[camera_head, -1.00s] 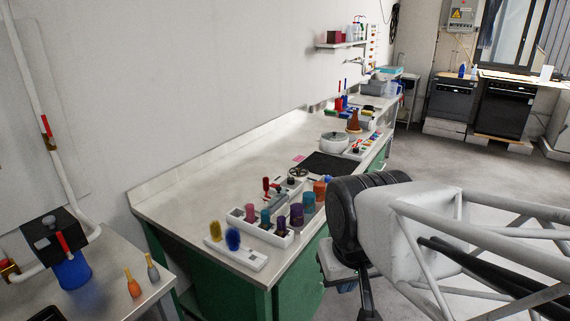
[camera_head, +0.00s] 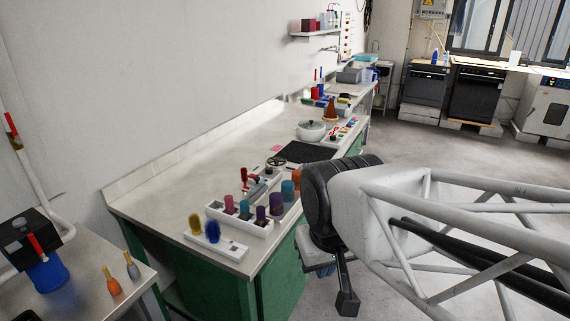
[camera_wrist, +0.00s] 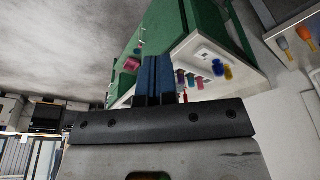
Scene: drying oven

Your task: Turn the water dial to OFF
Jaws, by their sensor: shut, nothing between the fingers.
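I cannot make out a water dial with an OFF mark in either view. A white oven-like appliance (camera_head: 547,103) stands at the far right edge of the head view, across the room. Its front has a window and some controls, too small to read. My gripper (camera_wrist: 155,62) shows in the wrist view, its two dark blue fingers together with nothing between them. It is in the air, well away from the appliance. In the head view my arm fills the lower right and hides part of the floor.
A long bench (camera_head: 180,172) with green cabinets holds a bottle rack (camera_head: 240,220), brushes, a white pot (camera_head: 311,130) and a small handwheel (camera_head: 275,162). Red-handled pipe fittings and a side table stand at left. Dark appliances (camera_head: 474,96) line the back. The floor (camera_head: 430,150) between is clear.

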